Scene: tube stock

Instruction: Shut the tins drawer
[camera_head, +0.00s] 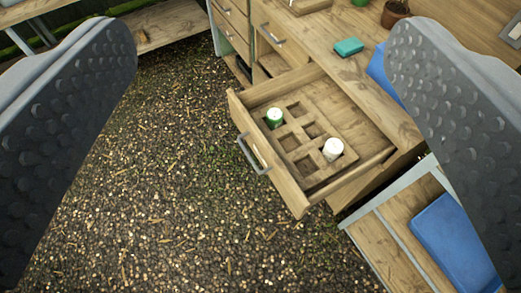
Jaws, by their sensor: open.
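The wooden drawer (355,125) is pulled out of the bench in the middle of the view. It has a grey bar handle (252,156) on its front. Inside is a wooden insert with several square pockets. A green tin with a white top (274,118) stands in a left pocket, and a white tin (333,149) stands in a pocket on the right. My gripper (262,130) is open and empty, its two grey studded fingers at the left and right edges of the view. The drawer appears between them, farther off and apart from both.
The wooden bench top (330,40) bears a teal block (348,47) and a plant pot (395,12). Another drawer with a handle (271,36) is to the left. A blue item (455,240) lies on a lower shelf at right. Gravel ground (150,200) left of the drawer is clear.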

